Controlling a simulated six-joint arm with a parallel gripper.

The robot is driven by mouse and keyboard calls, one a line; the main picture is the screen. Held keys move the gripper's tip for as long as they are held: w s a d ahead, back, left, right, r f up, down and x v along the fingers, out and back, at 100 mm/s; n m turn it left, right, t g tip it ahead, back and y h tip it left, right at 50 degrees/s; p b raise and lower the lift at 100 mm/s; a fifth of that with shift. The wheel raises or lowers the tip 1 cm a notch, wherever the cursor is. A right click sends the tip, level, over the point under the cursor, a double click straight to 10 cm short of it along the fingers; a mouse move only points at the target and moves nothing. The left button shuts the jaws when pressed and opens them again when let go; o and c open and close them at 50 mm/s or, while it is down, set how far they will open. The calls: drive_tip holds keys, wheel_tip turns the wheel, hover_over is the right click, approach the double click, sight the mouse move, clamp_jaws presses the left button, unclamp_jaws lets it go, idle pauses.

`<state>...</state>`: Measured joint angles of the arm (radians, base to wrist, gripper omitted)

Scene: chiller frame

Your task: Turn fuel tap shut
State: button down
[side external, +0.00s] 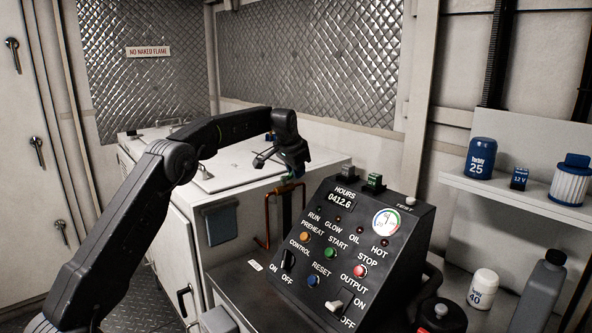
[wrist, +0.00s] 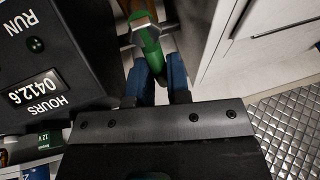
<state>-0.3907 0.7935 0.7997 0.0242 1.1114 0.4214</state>
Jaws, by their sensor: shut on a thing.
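The fuel tap has a green lever (wrist: 149,44) with a silver metal body and a copper pipe behind it, at the top middle of the wrist view. My gripper (side external: 281,164) is at the tap, between the white cabinet and the control panel. In the wrist view the blue-padded fingers of my gripper (wrist: 160,78) sit on either side of the lever's near end, shut on it. The exact contact is hard to see.
The black control panel (side external: 351,205) stands close to the right of the tap. The white cabinet (side external: 215,178) is behind and left. A shelf (side external: 515,202) with a blue canister (side external: 481,158) and a filter (side external: 569,181) is at far right.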

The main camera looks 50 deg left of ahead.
sight(292, 176)
drive_tip(key=shift+m, duration=0.3)
drive_tip(key=shift+s+d+m+g+h, duration=0.45)
drive_tip(key=shift+s+d+m+h, duration=0.5)
drive_tip(key=shift+m, duration=2.1)
drive_tip(key=shift+s+d+m+g+h, duration=0.5)
drive_tip(key=shift+m+h, duration=0.8)
drive_tip(key=shift+m, duration=1.7)
drive_tip(key=shift+s+d+m+g+h, duration=0.5)
drive_tip(key=shift+s+m+h, duration=0.55)
drive_tip(key=shift+m, duration=2)
drive_tip(key=shift+w, duration=0.1)
drive_tip(key=c, duration=1.1)
unclamp_jaws()
